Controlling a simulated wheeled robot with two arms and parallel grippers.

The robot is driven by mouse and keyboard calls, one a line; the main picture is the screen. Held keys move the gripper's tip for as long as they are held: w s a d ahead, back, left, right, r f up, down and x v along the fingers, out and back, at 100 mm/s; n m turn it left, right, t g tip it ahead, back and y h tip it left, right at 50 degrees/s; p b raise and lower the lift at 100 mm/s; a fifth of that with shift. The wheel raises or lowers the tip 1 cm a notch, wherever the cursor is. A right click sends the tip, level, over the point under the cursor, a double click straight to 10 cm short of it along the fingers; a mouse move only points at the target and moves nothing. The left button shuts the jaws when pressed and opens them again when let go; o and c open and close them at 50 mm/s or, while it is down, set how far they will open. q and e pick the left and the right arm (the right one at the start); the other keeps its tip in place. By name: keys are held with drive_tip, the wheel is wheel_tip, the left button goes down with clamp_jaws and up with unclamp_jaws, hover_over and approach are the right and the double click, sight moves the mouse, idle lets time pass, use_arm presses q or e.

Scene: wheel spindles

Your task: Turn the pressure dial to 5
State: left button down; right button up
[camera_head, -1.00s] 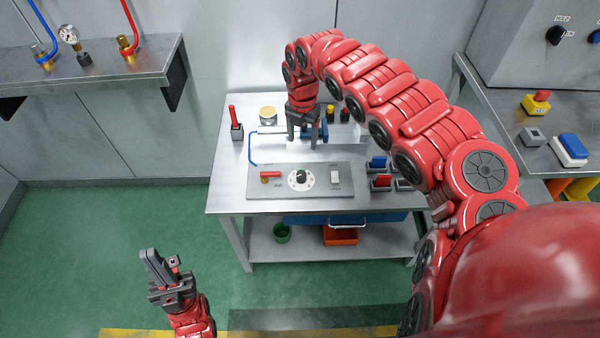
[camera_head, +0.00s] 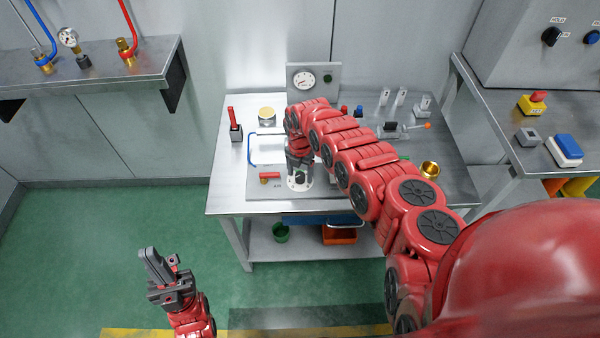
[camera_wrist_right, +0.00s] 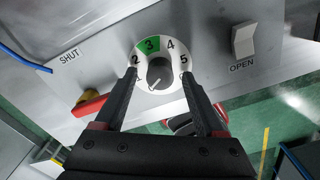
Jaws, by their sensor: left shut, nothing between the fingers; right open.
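The pressure dial is a round white plate with a dark knob (camera_wrist_right: 160,73); 2, 3, 4 and 5 show, with 3 on green. A pale mark on the knob seems to point to the lower left, away from the 5. In the head view the dial (camera_head: 299,183) sits on the grey panel, partly covered by my right gripper. My right gripper (camera_wrist_right: 161,82) is open, with one finger on each side of the knob; contact cannot be told. My left gripper (camera_head: 160,264) is shut and empty, low over the floor at the left.
A red-handled valve (camera_wrist_right: 92,104) marked SHUT lies left of the dial. A gauge (camera_head: 303,79) stands behind on the table. My right arm covers the panel's right side.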

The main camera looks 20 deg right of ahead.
drive_tip(key=shift+f, duration=0.1)
drive_tip(key=shift+c, duration=0.2)
clamp_jaws()
